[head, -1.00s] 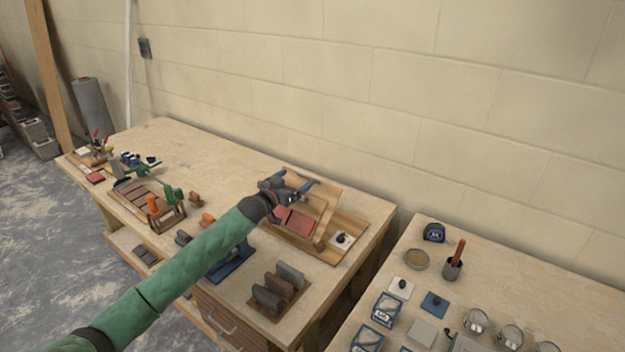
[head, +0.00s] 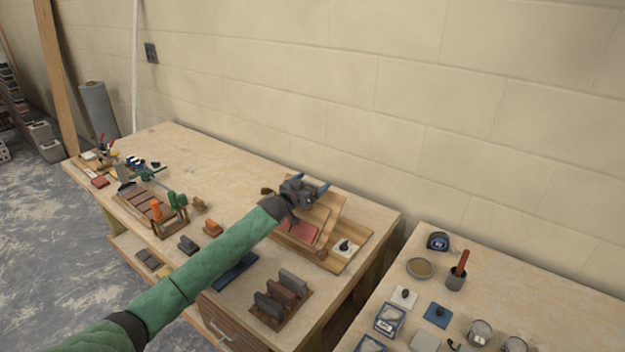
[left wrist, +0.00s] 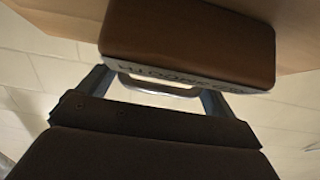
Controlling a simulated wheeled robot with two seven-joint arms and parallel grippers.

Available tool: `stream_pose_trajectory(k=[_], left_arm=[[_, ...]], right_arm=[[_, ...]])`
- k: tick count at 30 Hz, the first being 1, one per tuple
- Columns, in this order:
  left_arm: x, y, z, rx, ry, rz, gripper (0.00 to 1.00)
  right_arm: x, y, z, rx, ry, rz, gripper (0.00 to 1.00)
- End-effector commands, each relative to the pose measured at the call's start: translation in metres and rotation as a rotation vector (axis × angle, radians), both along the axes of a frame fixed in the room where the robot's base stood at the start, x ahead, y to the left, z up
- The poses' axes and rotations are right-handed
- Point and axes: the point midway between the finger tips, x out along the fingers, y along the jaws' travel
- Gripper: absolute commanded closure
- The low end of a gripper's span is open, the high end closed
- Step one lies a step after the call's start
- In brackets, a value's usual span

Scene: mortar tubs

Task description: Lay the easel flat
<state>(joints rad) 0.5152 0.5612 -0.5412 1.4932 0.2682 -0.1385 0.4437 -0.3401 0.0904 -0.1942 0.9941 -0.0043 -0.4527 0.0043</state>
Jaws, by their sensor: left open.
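The wooden easel (head: 331,212) stands tilted up on the workbench, near its right end by the wall. A reddish panel (head: 298,232) shows on its front. My left gripper (head: 318,191) is open at the easel's upper left part, with its blue fingers pointing to the right; I cannot tell whether it touches the wood. The arm and gripper hide part of the easel. My right gripper is out of view.
A white square with a black knob (head: 344,247) lies beside the easel's base. A rack of dark floats (head: 281,297) stands in front. A second table with a tape measure (head: 438,241) and jars is at the right. The bench's back middle (head: 215,160) is clear.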

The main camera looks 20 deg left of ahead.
Motion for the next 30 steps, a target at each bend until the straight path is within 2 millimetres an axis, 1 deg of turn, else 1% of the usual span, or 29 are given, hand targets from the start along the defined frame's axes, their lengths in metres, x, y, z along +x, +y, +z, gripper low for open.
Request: stream_pose_trajectory(k=[4, 12, 13, 15, 17, 18, 20, 21, 26, 30], left_arm=[[0.007, -0.003, -0.001, 0.001, 0.002, 0.0, 0.09], [0.008, -0.003, -0.001, 0.001, 0.002, 0.0, 0.09], [0.008, -0.003, -0.001, 0.0, 0.001, 0.0, 0.11], [0.008, -0.003, -0.001, 0.0, 0.001, 0.0, 0.24], [0.008, -0.004, -0.001, 0.0, 0.001, -0.001, 0.36], [0.008, -0.004, -0.001, 0.0, 0.001, -0.001, 0.44], [0.008, -0.004, -0.001, 0.0, 0.001, -0.001, 0.56], [0.008, -0.004, -0.001, 0.0, 0.001, -0.001, 0.59], [0.009, -0.006, -0.002, 0.002, 0.006, -0.001, 0.59], [0.013, -0.014, -0.003, 0.009, 0.023, -0.001, 0.59]], right_arm=[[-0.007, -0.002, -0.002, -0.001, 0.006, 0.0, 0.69], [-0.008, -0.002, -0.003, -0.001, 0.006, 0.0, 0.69], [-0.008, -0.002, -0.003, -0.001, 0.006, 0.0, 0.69], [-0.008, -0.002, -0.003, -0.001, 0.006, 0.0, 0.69], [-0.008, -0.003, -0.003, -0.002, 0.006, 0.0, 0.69], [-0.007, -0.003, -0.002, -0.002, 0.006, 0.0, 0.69], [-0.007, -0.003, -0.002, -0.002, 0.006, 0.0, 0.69], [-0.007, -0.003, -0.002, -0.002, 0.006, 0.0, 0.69], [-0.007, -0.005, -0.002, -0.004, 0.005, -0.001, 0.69], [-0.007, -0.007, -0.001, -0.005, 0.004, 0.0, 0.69]])
